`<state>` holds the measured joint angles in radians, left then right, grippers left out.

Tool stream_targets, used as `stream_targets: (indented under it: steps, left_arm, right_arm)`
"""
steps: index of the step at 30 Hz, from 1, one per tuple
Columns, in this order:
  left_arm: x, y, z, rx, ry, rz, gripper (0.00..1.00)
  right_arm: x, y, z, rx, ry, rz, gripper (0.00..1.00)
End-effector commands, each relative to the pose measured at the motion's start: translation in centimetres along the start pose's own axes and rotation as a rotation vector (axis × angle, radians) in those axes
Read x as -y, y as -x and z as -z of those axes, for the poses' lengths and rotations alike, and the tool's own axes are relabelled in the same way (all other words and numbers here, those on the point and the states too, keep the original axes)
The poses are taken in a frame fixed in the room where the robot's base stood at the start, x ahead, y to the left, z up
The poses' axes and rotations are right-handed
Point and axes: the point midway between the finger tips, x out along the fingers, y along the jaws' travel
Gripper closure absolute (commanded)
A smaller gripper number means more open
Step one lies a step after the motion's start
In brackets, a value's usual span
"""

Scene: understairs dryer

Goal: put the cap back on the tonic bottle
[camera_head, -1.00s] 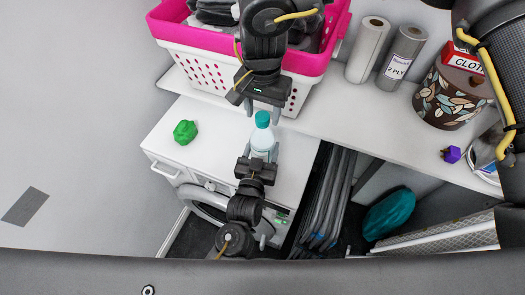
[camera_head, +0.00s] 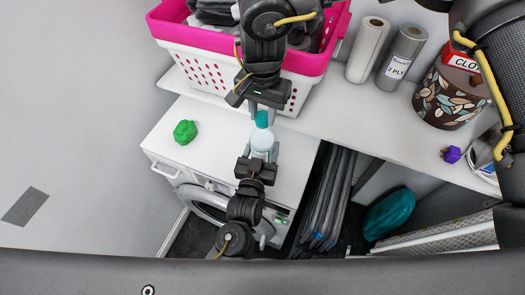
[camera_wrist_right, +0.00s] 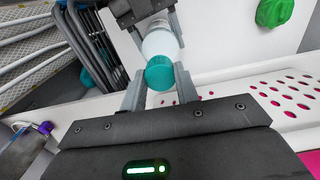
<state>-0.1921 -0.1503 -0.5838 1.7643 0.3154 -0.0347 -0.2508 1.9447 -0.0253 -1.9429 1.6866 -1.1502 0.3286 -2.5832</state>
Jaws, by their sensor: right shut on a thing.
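My right gripper (camera_head: 262,112) comes from the top of the head view and is shut on the cap. In the right wrist view, the cap (camera_wrist_right: 160,73) lies between its fingertips, with the bottle (camera_wrist_right: 160,40) beyond. My left gripper (camera_head: 262,153) comes from below and is shut on the bottle's body.
A pink-and-white basket (camera_head: 318,62) stands close behind my right gripper. A crumpled green object (camera_head: 185,132) lies on the worktop's left. Paper rolls (camera_head: 368,50), a leaf-patterned bin (camera_head: 448,95) and a small purple thing (camera_head: 451,154) are on the right shelf.

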Motion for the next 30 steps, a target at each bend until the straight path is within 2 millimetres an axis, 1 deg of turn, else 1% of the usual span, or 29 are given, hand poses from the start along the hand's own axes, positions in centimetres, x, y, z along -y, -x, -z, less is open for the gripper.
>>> stream_targets:
  steps: [2, 5, 18, 30]
  left_arm:
    - [0.05, 0.00, -0.02, 0.000, 0.001, 0.001, 1.00]
    - [0.05, 0.00, -0.02, 0.001, 0.001, 0.001, 1.00]
    - [0.06, 0.00, -0.02, 0.001, 0.001, 0.001, 1.00]
    - [0.05, 0.00, -0.02, 0.000, 0.001, 0.001, 1.00]
  right_arm:
    - [-0.04, -0.08, -0.02, 0.002, -0.086, -0.001, 0.97]
    - [-0.01, -0.10, -0.04, 0.003, -0.302, 0.000, 0.97]
    - [0.00, -0.17, -0.07, 0.003, -1.472, -0.002, 0.97]
    - [0.04, -0.16, -0.04, 0.001, -2.493, 0.001, 0.97]
